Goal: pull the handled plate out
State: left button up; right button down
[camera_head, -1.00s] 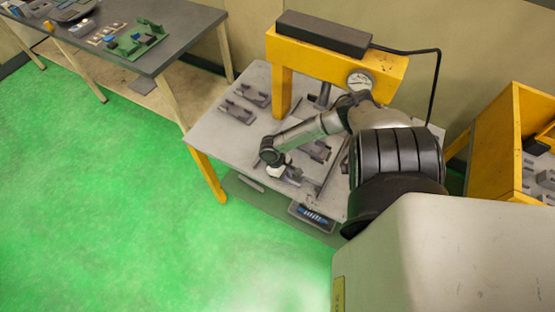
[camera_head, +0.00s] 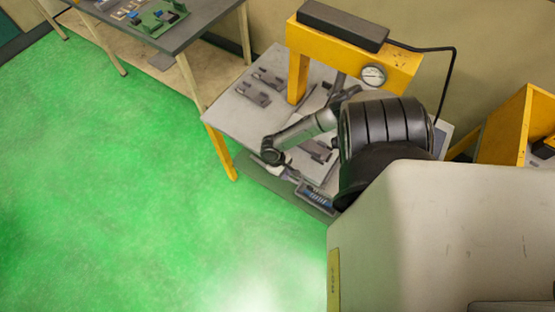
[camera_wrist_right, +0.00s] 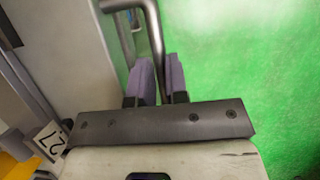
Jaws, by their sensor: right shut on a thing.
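My right gripper (camera_head: 287,172) is at the front edge of the grey press table, at the end of my right arm. In the right wrist view its two purple-grey fingers (camera_wrist_right: 158,82) are shut on the bent metal handle (camera_wrist_right: 154,28) of the handled plate. The handle is a round grey bar that passes down between the fingers. The plate's body cannot be told apart clearly from the table, and my arm covers part of that area in the head view. My left gripper is not in view.
A yellow press frame (camera_head: 299,75) with a gauge (camera_head: 373,75) stands on the grey table (camera_head: 228,112). Several dark parts lie on the tabletop. A box with a blue display (camera_head: 318,197) is at the front edge. Green floor (camera_head: 130,190) in front is clear.

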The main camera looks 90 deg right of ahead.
jog(key=c, duration=1.1)
grip_release()
jog(key=shift+p+v, duration=0.45)
jog(key=shift+v, duration=6.45)
